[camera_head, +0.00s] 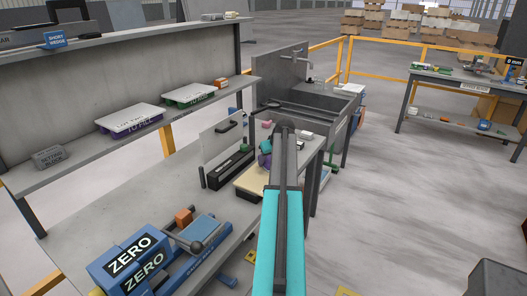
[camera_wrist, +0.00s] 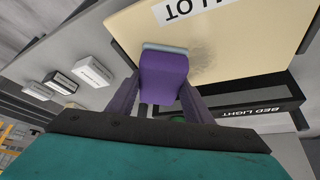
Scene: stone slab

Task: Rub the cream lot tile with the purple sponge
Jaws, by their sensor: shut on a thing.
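The cream lot tile (camera_wrist: 235,55) fills the upper part of the wrist view, with a white label reading "LOT" upside down. In the head view the tile (camera_head: 250,184) lies on the bench, partly hidden by my arm. My gripper (camera_wrist: 160,95) is shut on the purple sponge (camera_wrist: 164,78). The sponge's pale blue-grey end points at the tile and appears to be at its surface; I cannot tell for sure if it touches. A slightly darker, speckled patch shows on the tile beside the sponge. In the head view the sponge (camera_head: 265,159) is small beside my arm.
A black bed light bar (camera_wrist: 262,112) stands beside the tile. Several small blocks (camera_wrist: 92,72) lie on the other side. A sink (camera_head: 320,100) is behind the bench. Blue ZERO blocks (camera_head: 130,262) stand at the front left. A shelf (camera_head: 70,165) runs along the left.

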